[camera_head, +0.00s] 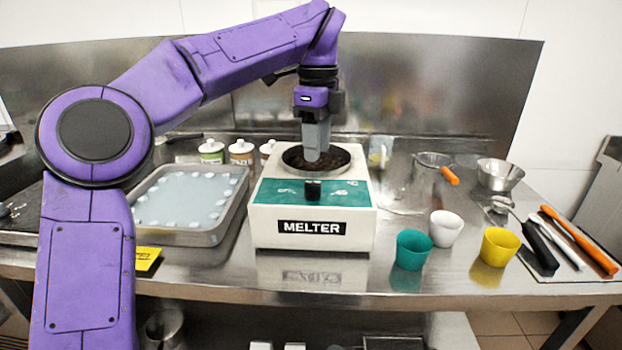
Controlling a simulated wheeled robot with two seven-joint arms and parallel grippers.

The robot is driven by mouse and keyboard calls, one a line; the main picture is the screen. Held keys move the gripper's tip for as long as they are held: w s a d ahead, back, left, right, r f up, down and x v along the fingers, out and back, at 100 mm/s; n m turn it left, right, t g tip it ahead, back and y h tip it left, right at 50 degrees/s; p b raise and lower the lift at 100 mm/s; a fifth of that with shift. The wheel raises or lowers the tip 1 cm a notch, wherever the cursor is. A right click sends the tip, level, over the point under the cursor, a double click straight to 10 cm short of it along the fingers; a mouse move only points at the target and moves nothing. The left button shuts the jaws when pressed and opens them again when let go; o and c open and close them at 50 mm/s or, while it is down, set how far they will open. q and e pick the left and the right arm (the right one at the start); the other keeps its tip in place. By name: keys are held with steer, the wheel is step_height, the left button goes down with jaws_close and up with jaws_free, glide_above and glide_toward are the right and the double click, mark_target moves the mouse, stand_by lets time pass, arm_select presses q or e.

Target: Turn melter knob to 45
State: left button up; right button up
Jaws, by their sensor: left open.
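The melter (262,226) is a white box with a green panel and a "MELTER" label, standing in the middle of the steel table. Its round well holds something dark brown. The black knob (313,189) is at the middle of the green panel, with small markings to its left and right that are too small to read clearly. My left gripper (314,156) points down over the well, behind and above the knob. It is open, though its fingers overlap from this side, and it appears apart from the knob. My right gripper is out of view.
A metal tray (238,207) with white pieces stands left of the melter. Green (413,250), white (446,228) and yellow (499,246) cups stand to the right, with tools (572,240) beyond. Several jars (241,152) stand behind. The table directly before the melter is clear.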

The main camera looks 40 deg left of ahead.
mark_target(314, 183)
arm_select(q)
steer(key=f, duration=0.4)
steer(key=f+b, duration=0.1)
steer(key=f, duration=0.2)
steer(key=shift+s+a+f, duration=0.15)
steer(key=shift+s+f, duration=0.05)
steer(key=shift+f, duration=0.2)
jaws_close()
